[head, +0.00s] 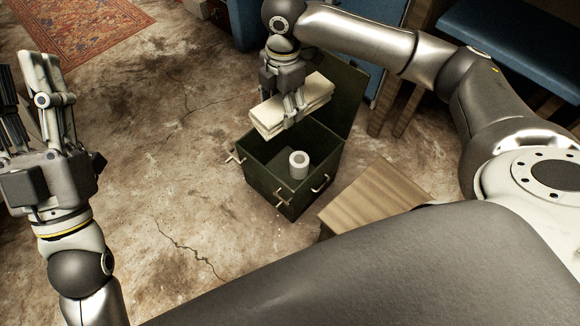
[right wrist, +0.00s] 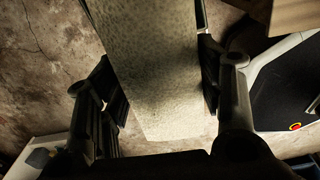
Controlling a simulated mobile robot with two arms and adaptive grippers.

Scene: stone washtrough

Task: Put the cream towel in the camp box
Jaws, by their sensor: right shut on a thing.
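The cream towel (head: 268,119) is a folded stack held by my right gripper (head: 294,112), above the back of the open camp box. The towel also fills the middle of the right wrist view (right wrist: 155,65), between the two fingers (right wrist: 165,90). The camp box (head: 268,179) is dark green, with its lid (head: 345,93) raised at the back right. A white roll (head: 299,165) stands inside the box. My left gripper (head: 40,105) is raised at the left of the head view, with nothing seen in it; its finger gap is hard to judge.
A small wooden stool or table (head: 375,200) stands close to the right of the box. A blue-topped bench (head: 515,45) is at the upper right. A patterned rug (head: 75,35) lies at the upper left. The cracked floor (head: 180,165) left of the box is clear.

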